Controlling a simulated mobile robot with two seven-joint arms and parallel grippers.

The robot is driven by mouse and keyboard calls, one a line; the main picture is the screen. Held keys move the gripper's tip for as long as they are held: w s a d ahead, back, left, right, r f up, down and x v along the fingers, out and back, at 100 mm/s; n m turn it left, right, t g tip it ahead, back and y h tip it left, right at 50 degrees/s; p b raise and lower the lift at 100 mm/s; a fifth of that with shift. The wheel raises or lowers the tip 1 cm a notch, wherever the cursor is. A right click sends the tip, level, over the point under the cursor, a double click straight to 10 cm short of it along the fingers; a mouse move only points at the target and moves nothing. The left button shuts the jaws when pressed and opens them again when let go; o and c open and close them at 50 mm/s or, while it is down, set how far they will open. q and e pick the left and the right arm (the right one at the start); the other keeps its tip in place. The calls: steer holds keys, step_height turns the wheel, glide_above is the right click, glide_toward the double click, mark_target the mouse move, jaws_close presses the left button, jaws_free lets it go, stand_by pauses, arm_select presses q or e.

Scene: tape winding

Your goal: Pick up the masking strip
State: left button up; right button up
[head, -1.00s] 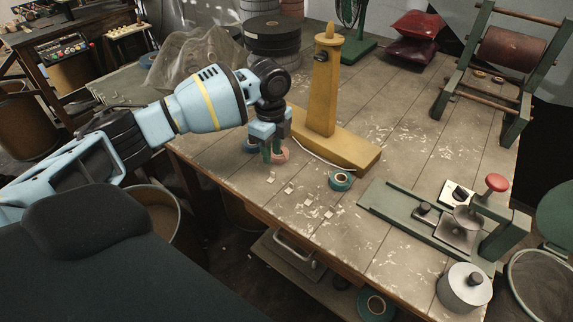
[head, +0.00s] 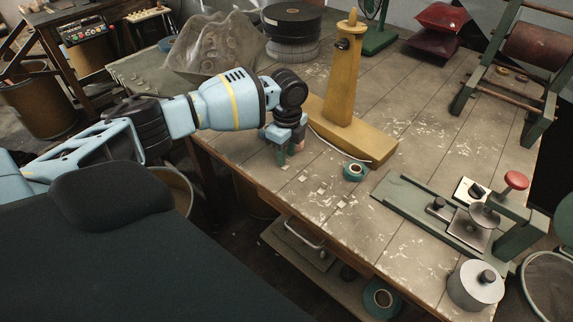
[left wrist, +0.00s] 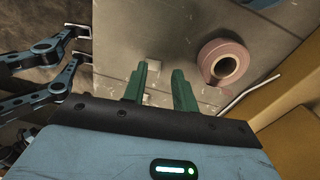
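Several small pale strips lie in a loose row near the front edge of the workbench (head: 345,183); one pale strip (head: 304,180) shows clearly in the head view. My left gripper (head: 288,155) points down by the left end of this row. In the left wrist view, my left gripper (left wrist: 162,72) has its two green fingers apart, with a pale strip (left wrist: 153,69) in line with the gap between them. I see nothing held. A pinkish tape roll (left wrist: 223,62) lies just right of the fingers; in the head view the gripper mostly hides it. My right gripper is not in view.
A yellow stand (head: 343,90) rises behind the gripper, with a white cord at its base. A green fixture (head: 430,212) and a metal canister (head: 474,286) are further right. The bench middle is mostly clear.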

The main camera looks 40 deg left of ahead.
arm_select(q)
steer(key=shift+f, duration=0.6)
jaws_close()
steer(key=shift+r, duration=0.1)
steer(key=shift+r, duration=0.55)
step_height(320, 180, up, 2)
steer(key=shift+r, duration=0.2)
steer(key=s+d+p, duration=0.1)
steer(key=s+d, duration=0.1)
steer(key=s, duration=0.5)
steer(key=s+d+r+p, duration=0.1)
steer(key=s+d, duration=0.1)
steer(key=s, duration=0.6)
steer(key=shift+s+d+r, duration=0.15)
steer(key=shift+s+d, duration=0.05)
steer(key=shift+d, duration=0.1)
steer(key=shift+r, duration=0.1)
